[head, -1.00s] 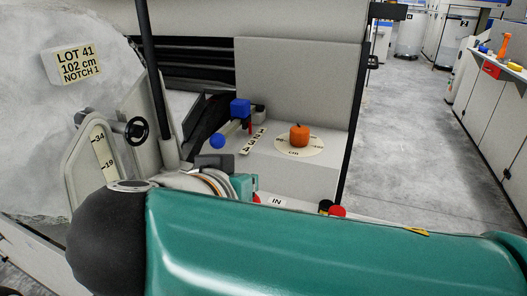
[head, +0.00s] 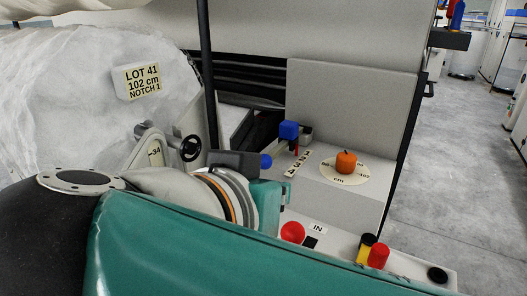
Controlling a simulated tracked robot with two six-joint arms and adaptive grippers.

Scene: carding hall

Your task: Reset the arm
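On the machine's grey ledge a lever arm has a blue block (head: 289,130) and a blue ball knob (head: 266,161), with a red piece under the block. A numbered strip (head: 299,164) lies beside it; I cannot tell which number the lever is at. An orange knob (head: 346,161) sits on a round cm dial (head: 370,175). My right arm's teal link fills the bottom. My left gripper is out of view.
A card (head: 142,81) reads "LOT 41, 102 cm, NOTCH 1" on the white roll. A black handwheel (head: 190,148) and a dark upright post (head: 208,75) stand left of the lever. Red buttons (head: 292,232) (head: 379,255) line the front panel near an IN label (head: 317,228).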

